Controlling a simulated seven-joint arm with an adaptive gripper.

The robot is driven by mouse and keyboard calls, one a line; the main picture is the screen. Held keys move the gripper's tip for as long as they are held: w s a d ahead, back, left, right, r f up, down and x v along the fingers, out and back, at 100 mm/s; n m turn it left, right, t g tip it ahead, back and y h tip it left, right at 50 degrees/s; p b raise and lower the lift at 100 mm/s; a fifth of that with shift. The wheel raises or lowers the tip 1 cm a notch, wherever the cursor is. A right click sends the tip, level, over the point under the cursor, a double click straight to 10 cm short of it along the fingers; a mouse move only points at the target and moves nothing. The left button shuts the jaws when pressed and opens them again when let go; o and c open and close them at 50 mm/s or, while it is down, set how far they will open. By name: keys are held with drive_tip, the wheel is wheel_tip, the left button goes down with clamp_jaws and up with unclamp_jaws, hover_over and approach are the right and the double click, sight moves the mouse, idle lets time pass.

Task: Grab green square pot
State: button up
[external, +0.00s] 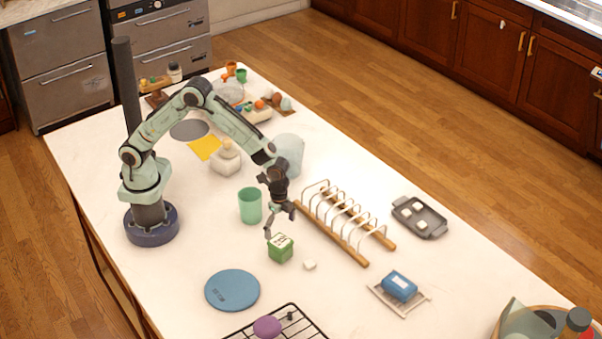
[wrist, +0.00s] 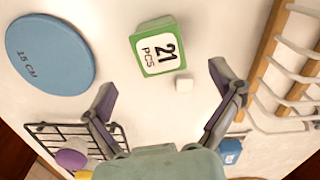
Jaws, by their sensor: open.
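The green square pot (external: 280,249) sits on the white table in front of my arm. In the wrist view the green pot (wrist: 158,47) shows a white face marked "21 PCS". My gripper (external: 280,222) is just above and behind the pot in the external view. In the wrist view my gripper (wrist: 162,88) has its two fingers spread wide with nothing between them. The pot lies beyond the fingertips, near the top middle of that view, apart from both fingers.
A small white cube (wrist: 184,85) lies close to the pot. A wooden rack (external: 345,222) stands to the right, a green cup (external: 250,205) behind left, a blue disc (external: 232,290) front left. A black wire rack (external: 290,325) holds a purple object (external: 267,327). A blue sponge-like block (external: 398,286) sits right.

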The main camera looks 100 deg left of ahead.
sight(280, 241)
wheel_tip(280, 241, down, 6)
drive_tip(key=c, duration=1.3)
